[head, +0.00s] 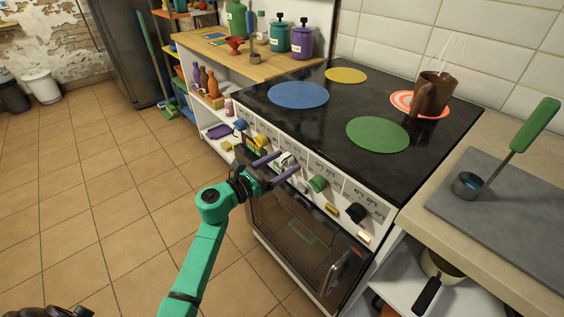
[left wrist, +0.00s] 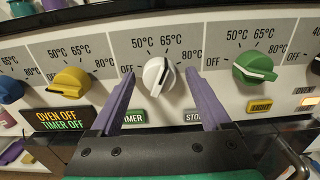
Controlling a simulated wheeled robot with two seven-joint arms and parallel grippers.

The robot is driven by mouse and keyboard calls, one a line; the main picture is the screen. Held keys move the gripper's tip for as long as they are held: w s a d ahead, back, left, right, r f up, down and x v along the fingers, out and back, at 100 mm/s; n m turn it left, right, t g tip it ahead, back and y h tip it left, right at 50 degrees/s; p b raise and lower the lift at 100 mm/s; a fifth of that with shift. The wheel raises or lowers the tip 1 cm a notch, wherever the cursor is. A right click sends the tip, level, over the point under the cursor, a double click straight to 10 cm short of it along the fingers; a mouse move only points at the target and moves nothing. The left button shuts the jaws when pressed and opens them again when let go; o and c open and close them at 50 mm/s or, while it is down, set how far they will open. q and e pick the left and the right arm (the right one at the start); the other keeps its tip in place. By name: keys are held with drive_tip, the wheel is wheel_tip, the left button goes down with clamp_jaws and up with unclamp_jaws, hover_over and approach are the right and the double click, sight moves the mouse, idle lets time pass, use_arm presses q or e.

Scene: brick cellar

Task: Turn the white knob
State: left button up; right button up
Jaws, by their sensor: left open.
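The white knob (left wrist: 158,76) sits on the front panel of the stove (head: 300,166), between the yellow knob (left wrist: 71,84) and the green knob (left wrist: 254,67). Its dark pointer line shows on its face, under the temperature marks. In the head view the white knob (head: 287,159) is partly hidden by my gripper. My left gripper (head: 268,168) is open, with its purple fingers either side of the white knob; in the left wrist view the fingers (left wrist: 160,100) look apart from it. My right gripper cannot be made out in either view.
A blue knob (left wrist: 10,90) and a black knob (head: 356,212) are on the same panel. TIMER and STOP labels sit below the white knob. The oven door (head: 300,240) is below. A brown mug (head: 432,95) stands on the cooktop. Open tiled floor lies left.

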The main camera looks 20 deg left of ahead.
use_arm(q)
clamp_jaws()
drive_tip(key=shift+n, duration=0.4)
drive_tip(key=n+p, duration=0.1)
drive_tip(key=n, duration=0.3)
drive_tip(key=n+p, duration=0.2)
drive_tip(key=n, duration=0.3)
drive_tip(key=shift+r, duration=0.1)
drive_tip(key=n+p, duration=0.2)
drive_tip(key=n, duration=0.3)
drive_tip(key=shift+r+p, duration=0.1)
drive_tip(key=shift+p, duration=0.25)
drive_tip(key=shift+n+p, duration=1)
drive_tip(key=shift+n, duration=1.5)
